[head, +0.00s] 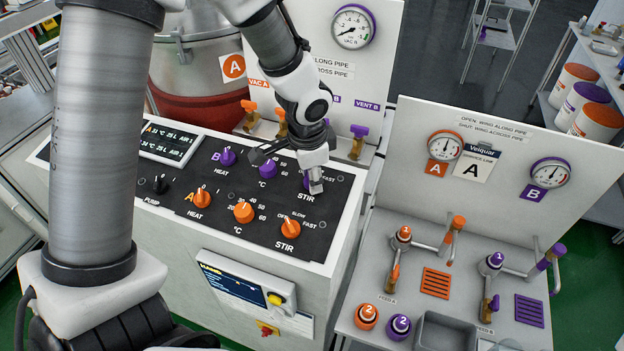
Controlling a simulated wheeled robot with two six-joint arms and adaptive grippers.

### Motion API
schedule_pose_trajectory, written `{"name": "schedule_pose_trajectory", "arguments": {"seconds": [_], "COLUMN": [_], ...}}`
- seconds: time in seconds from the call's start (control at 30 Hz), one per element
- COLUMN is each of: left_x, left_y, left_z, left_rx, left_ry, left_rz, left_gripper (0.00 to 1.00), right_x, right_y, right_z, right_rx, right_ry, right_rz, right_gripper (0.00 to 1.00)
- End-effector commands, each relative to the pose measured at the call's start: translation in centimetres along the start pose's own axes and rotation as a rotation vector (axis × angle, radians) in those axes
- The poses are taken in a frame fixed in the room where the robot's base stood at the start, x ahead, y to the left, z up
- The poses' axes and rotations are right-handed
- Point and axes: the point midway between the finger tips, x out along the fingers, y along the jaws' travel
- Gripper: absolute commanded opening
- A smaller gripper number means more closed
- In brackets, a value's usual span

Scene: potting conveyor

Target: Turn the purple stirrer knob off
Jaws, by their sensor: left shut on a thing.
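The black control panel (262,208) has a purple B row and an orange A row of knobs. My left gripper (315,186) points down at the right end of the B row, above the STIR label. It is shut on the purple stirrer knob, which its fingers hide almost wholly, so I cannot tell the knob's setting. The purple heat knob (227,157) and purple temperature knob (268,169) stand to its left. The orange stirrer knob (290,228) is just below it. My right gripper is not in view.
Orange and purple vent valves (358,135) stand behind the panel below a gauge (353,27). A display box with a yellow knob (247,293) hangs on the front. To the right is a feed bench (396,240) with valves, caps and a grey bin (445,331).

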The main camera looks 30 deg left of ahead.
Motion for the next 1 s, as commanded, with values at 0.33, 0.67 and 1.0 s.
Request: {"name": "schedule_pose_trajectory", "arguments": {"seconds": [0.33, 0.67, 1.0], "left_x": [0.25, 0.19, 0.09], "left_y": [0.19, 0.18, 0.08], "left_z": [0.23, 0.24, 0.12], "left_rx": [-0.107, -0.114, -0.113], "left_ry": [-0.007, -0.008, -0.004], "left_rz": [0.005, 0.005, 0.002], "left_gripper": [0.01, 0.01, 0.61], "right_x": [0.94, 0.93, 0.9], "right_y": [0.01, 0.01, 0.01], "right_z": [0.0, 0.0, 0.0], "right_rx": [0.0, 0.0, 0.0], "right_ry": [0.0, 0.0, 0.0], "right_rz": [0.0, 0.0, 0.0], "right_gripper": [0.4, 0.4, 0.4]}}
